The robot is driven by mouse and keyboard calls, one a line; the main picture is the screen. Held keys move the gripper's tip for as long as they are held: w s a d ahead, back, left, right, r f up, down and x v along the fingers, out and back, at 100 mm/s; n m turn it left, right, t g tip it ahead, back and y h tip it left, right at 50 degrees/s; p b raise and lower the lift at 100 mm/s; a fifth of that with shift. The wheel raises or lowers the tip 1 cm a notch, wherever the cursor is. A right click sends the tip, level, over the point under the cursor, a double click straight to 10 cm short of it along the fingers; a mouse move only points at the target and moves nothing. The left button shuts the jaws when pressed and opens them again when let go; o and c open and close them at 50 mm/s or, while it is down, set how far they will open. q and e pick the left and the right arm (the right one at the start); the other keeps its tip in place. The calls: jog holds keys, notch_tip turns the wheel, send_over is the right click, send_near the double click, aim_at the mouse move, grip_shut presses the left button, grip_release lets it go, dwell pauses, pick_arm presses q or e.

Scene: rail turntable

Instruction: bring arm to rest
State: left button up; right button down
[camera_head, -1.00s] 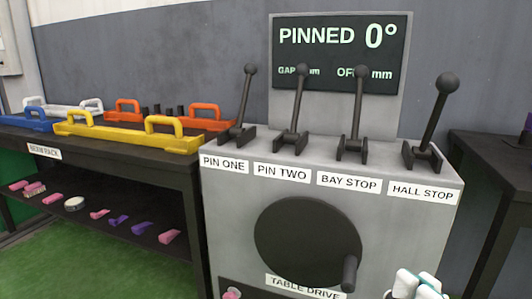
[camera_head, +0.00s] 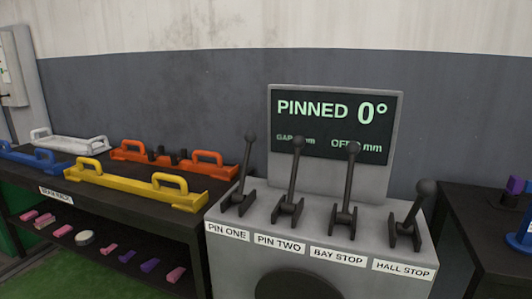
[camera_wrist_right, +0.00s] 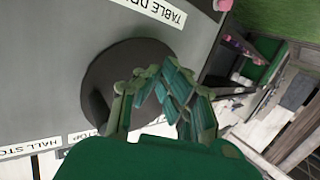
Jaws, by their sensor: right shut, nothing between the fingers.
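My right gripper (camera_wrist_right: 157,80) shows in the right wrist view with its green fingers shut and empty. It is in front of the dark round table drive wheel (camera_wrist_right: 125,75); whether it touches the wheel I cannot tell. The wheel's top edge shows in the head view (camera_head: 298,284). Neither gripper shows in the head view. On the grey console (camera_head: 225,256), the pin one lever (camera_head: 245,175), pin two lever (camera_head: 294,175) and bay stop lever (camera_head: 349,180) stand nearly upright. The hall stop lever (camera_head: 415,212) looks shorter and more tilted.
The display (camera_head: 325,122) reads PINNED 0°. A beam rack (camera_head: 192,228) on the left holds white, orange, yellow (camera_head: 130,185) and blue handled beams, with small pink and purple pieces on its lower shelf. A dark table (camera_head: 490,250) stands on the right.

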jog(key=s+d+f+g+h+p, duration=0.25)
jog(key=s+f+g+p, duration=0.25)
jog(key=s+f, duration=0.35)
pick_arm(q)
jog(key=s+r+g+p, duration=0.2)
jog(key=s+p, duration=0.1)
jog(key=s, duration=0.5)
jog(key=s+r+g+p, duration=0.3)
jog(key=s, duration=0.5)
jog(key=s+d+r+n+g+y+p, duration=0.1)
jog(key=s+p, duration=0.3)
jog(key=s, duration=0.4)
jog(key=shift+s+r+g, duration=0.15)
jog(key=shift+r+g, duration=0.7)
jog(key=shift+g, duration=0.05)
pick_arm(e)
jog(key=s+d+f+g, duration=0.2)
jog(key=s+g, duration=0.1)
jog(key=s, duration=0.7)
jog(key=s+d+f+g+h, duration=0.1)
jog(key=s+d+f+g, duration=0.1)
jog(key=s, duration=0.8)
jog(key=s+d+f+g, duration=0.2)
jog(key=s+d+g, duration=0.2)
jog(key=s, duration=0.6)
jog(key=shift+s+d+f+m+g+h, duration=0.25)
jog(key=shift+f+m+g+h, duration=0.05)
jog(key=shift+f+m+h, duration=0.1)
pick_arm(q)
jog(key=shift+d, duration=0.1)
